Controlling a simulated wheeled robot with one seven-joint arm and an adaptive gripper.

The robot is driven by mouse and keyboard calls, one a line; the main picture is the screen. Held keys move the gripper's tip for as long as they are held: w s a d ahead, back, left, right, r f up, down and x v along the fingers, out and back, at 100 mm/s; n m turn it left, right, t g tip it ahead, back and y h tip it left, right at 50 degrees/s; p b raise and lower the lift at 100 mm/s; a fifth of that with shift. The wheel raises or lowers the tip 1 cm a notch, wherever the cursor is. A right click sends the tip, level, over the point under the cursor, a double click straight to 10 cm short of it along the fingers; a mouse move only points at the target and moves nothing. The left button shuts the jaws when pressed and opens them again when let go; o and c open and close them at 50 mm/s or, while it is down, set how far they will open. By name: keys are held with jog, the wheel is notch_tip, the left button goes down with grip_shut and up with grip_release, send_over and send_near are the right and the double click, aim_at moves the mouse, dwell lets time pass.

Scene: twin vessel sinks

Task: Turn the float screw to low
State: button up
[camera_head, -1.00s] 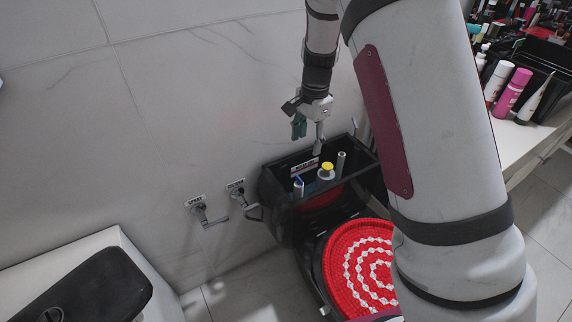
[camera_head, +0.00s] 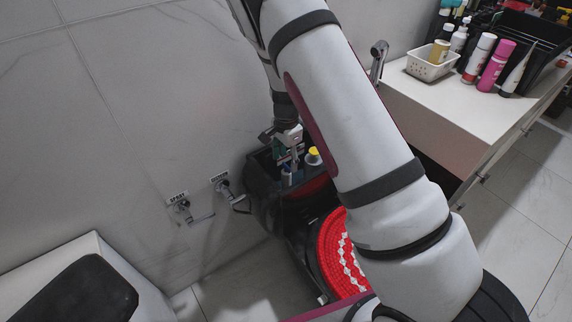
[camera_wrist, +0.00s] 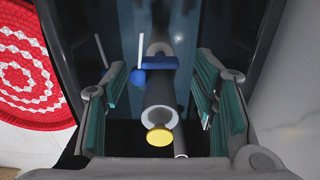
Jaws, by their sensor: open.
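The open black toilet tank (camera_head: 262,205) stands against the wall in the head view. Its blue-topped part (camera_head: 287,172), which looks like the float screw, is close below my gripper (camera_head: 286,154). In the wrist view, a blue crossbar (camera_wrist: 155,62) and a small blue knob (camera_wrist: 138,77) sit beside a grey tube. My gripper (camera_wrist: 162,66) is open, its teal fingers on either side of the blue parts with gaps left. I cannot tell the screw's setting. A yellow cap (camera_wrist: 159,137) on a grey tube is nearer the wrist; it also shows in the head view (camera_head: 314,155).
A red and white round cover (camera_head: 335,250) lies in front of the tank. Wall valves labelled spray (camera_head: 183,208) and douche (camera_head: 224,187) are left of it. A counter (camera_head: 450,115) with bottles and a basket stands right. My arm hides part of the tank.

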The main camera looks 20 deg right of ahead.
aim_at(286, 168)
jog(key=shift+f, duration=1.15)
jog(key=shift+w, duration=0.1)
grip_shut()
